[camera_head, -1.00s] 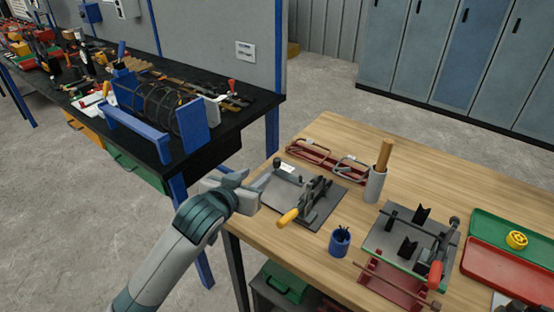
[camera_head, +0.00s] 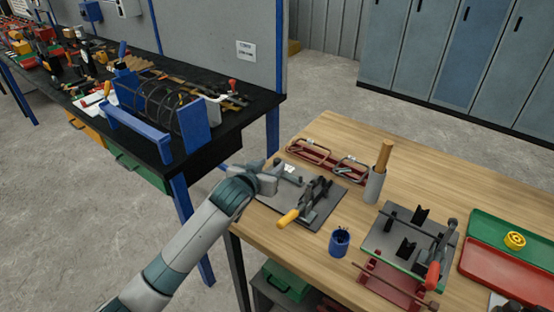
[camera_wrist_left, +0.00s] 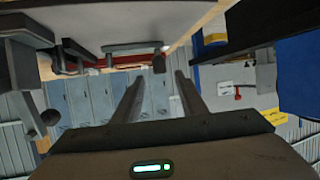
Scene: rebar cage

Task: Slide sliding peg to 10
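The grey fixture plate (camera_head: 325,206) lies at the left end of the wooden table. It carries a toggle clamp with a yellow handle (camera_head: 288,217) and a white label. A slim grey bar (camera_head: 288,178) lies along its left side. My left gripper (camera_head: 270,177) is at the plate's left edge, close to this bar. In the left wrist view my two fingers (camera_wrist_left: 160,90) stand apart with nothing visible between them. Ahead of them is a grey bar (camera_wrist_left: 133,47) with a dark peg-like end (camera_wrist_left: 159,63), possibly the sliding peg. No scale numbers are legible. My right gripper is out of view.
A blue cup (camera_head: 339,242), a grey holder with a wooden rod (camera_head: 383,156) and red racks surround the plate. A second fixture (camera_head: 404,240) and red tray (camera_head: 500,270) are right. The black bench (camera_head: 230,130) with the rebar cage is left.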

